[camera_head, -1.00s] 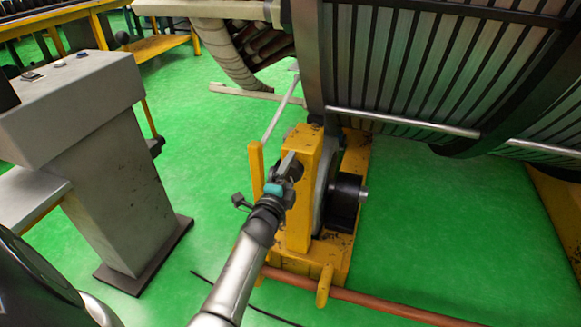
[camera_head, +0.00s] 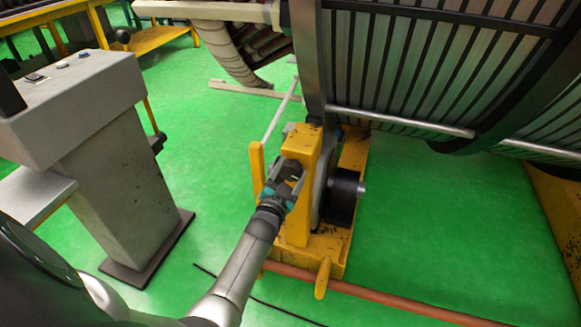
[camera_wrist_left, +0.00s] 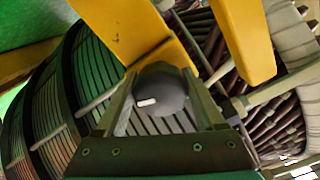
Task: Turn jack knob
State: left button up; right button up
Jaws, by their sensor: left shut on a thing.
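The jack (camera_head: 297,228) is a scuffed yellow upright on a yellow base, below the large stator. My left gripper (camera_head: 291,171) reaches it from the lower left, against the near face of the upright. In the left wrist view, a dark rounded knob (camera_wrist_left: 160,92) with a small white mark sits between the two fingers of my left gripper (camera_wrist_left: 161,80). The fingers are shut on the knob, one on each side. In the head view the knob is hidden by the gripper. My right gripper is not in view.
The ribbed stator (camera_head: 420,70) fills the upper right, close above the jack. A grey console (camera_head: 110,180) stands at left. A reddish-brown pipe (camera_head: 390,307) crosses the floor in front. Green floor is open between console and jack and right of the jack.

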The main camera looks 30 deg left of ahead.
pick_arm(q)
jog(key=n+p, duration=0.1)
jog(key=n, duration=0.2)
jog(key=shift+n, duration=0.4)
jog(key=n, duration=0.3)
jog(key=shift+d+n+p, duration=0.1)
jog(key=shift+n+p, duration=0.2)
jog(key=shift+p, duration=0.05)
jog(key=n, duration=0.2)
jog(key=shift+d+n, duration=0.1)
jog(key=shift+n, duration=0.3)
jog(key=n, duration=0.5)
jog(key=shift+d, duration=0.1)
jog(key=shift+n, duration=1.9)
jog(key=shift+r+n, duration=0.1)
jog(key=shift+n, duration=1.1)
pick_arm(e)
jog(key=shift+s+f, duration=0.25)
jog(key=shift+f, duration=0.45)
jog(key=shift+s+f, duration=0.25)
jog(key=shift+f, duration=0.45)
pick_arm(q)
jog(key=shift+w+d+b, duration=0.1)
jog(key=shift+b, duration=0.2)
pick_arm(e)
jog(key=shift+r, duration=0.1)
